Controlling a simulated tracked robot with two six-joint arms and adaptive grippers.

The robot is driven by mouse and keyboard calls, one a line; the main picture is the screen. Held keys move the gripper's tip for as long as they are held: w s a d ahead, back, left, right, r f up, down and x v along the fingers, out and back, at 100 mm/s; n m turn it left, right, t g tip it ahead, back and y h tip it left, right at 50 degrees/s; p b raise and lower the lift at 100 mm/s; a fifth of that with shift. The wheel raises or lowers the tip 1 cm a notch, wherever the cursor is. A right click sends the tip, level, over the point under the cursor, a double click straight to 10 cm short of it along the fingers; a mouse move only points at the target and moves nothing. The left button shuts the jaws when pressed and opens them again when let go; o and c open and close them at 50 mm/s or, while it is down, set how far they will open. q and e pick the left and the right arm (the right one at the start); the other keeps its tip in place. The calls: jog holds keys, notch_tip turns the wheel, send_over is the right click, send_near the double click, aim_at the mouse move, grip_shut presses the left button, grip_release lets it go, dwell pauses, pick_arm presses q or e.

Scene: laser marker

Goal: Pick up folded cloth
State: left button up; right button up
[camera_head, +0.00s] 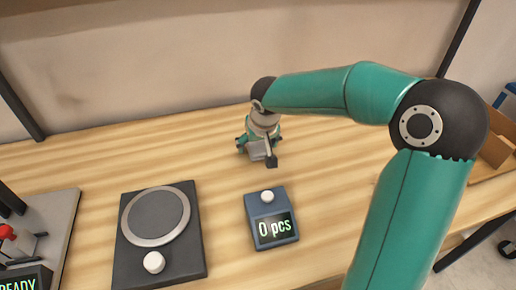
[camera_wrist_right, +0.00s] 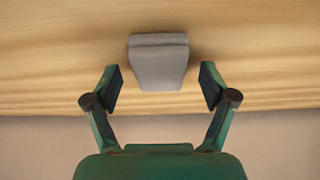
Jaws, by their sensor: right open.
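The folded cloth (camera_wrist_right: 159,64) is a small grey pad on the wooden table. In the right wrist view it lies between and just beyond the fingertips of my right gripper (camera_wrist_right: 160,85), with a gap on both sides. In the head view the grey cloth (camera_head: 257,151) shows partly, at the back middle of the table, mostly covered by my right gripper (camera_head: 258,148). That gripper points down over the cloth with its fingers open. My left gripper is not in either view.
A blue counter box (camera_head: 271,218) reading "0 pcs" stands in front of the cloth. A black device with a round plate (camera_head: 160,235) is left of it. A grey machine base (camera_head: 45,230) is at far left, a cardboard box (camera_head: 497,145) at far right. The back wall is close behind.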

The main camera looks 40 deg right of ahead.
aim_at(259, 146)
jog(key=shift+s, duration=0.1)
jog(key=c, duration=1.1)
jog(key=shift+r, duration=0.1)
jog(key=shift+c, duration=0.2)
notch_tip(259, 146, up, 20)
jog(key=p, duration=0.4)
jog(key=shift+p, duration=0.3)
jog(key=o, duration=0.3)
jog(key=shift+c, duration=1.4)
